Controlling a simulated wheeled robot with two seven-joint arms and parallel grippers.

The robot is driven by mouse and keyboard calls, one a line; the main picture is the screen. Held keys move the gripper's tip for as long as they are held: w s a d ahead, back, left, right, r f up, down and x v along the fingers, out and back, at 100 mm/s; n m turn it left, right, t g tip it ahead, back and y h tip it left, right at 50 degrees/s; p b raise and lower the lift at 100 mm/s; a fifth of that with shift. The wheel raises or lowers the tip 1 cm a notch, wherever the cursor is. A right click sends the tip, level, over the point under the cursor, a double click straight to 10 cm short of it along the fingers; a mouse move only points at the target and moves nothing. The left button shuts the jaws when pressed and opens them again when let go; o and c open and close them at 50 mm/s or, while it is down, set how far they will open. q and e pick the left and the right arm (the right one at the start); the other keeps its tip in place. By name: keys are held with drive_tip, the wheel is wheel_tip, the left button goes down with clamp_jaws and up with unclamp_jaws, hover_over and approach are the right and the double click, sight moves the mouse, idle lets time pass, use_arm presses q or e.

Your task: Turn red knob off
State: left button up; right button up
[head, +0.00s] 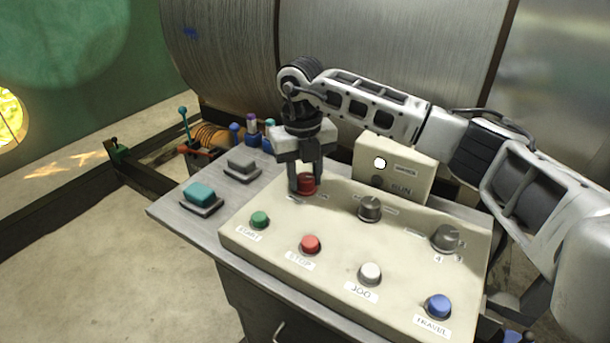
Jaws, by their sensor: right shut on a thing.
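The red knob (307,184) sits at the back left of the cream control panel (340,209). My right gripper (306,184) points down over it, with its fingers on either side of the knob and shut on it. The fingers hide part of the knob, and the label by it is too small to read, so I cannot tell its setting. My left gripper is not in the head view.
The panel also bears two grey knobs (370,208) and green, red (310,244), white and blue (438,306) buttons. A small cream box (392,168) marked RUN stands behind. Teal (200,194) and grey (241,166) blocks sit on the metal table left of the panel. A large metal drum (390,60) stands behind.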

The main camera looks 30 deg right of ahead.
sight(305, 179)
drive_tip(key=n+b, duration=0.1)
drive_tip(key=n, duration=0.6)
drive_tip(key=n+b, duration=0.1)
drive_tip(key=n, duration=0.2)
drive_tip(key=shift+r+n, duration=0.1)
drive_tip(key=shift+n, duration=2.2)
drive_tip(key=o, duration=1)
drive_tip(key=shift+s, duration=0.1)
drive_tip(key=shift+c, duration=0.2)
wheel_tip(305, 179, up, 16)
drive_tip(key=shift+s+a, duration=0.15)
drive_tip(key=shift+s, duration=0.1)
